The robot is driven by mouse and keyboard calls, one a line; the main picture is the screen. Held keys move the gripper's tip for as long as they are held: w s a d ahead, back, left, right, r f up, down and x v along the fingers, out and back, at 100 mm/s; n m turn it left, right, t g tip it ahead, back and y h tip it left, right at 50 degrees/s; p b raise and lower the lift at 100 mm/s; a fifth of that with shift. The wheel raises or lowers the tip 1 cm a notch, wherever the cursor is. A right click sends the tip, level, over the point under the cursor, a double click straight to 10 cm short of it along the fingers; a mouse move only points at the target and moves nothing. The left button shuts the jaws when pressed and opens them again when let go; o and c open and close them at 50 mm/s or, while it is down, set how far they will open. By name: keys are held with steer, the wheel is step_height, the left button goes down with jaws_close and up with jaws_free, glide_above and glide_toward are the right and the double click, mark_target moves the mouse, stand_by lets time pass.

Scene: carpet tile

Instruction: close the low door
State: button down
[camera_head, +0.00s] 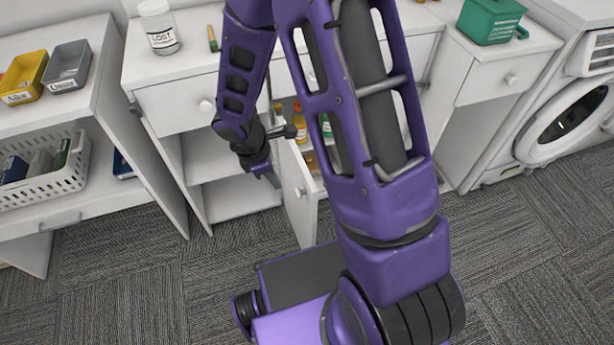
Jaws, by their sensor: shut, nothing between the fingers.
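The low white door (295,207) stands open in the middle of the cabinet row, jutting out toward me, with a small round knob (300,192) on it. My purple gripper (274,181) is shut and empty, pointing down just left of the door's upper part. I cannot tell whether its fingertips touch the door. My arm hides much of the cabinet opening and the door's right side.
Several bottles (311,162) show in the cabinet behind the door. Open shelves (235,199) lie to the left, and a white basket (48,178) stands further left. A washing machine (573,125) is at the right. The carpet (110,270) at front left is clear.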

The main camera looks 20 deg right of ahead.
mark_target(299, 198)
steer(key=shift+n, duration=0.5)
steer(key=d+f+b, duration=0.1)
steer(key=d+f, duration=0.1)
steer(key=f, duration=0.1)
steer(key=d+f+b, duration=0.1)
steer(key=f, duration=0.3)
steer(key=d+f, duration=0.2)
steer(key=f, duration=0.1)
steer(key=shift+s+d+f+b, duration=0.25)
steer(key=shift+d+b, duration=0.1)
steer(key=shift+b, duration=0.05)
steer(key=shift+d, duration=0.55)
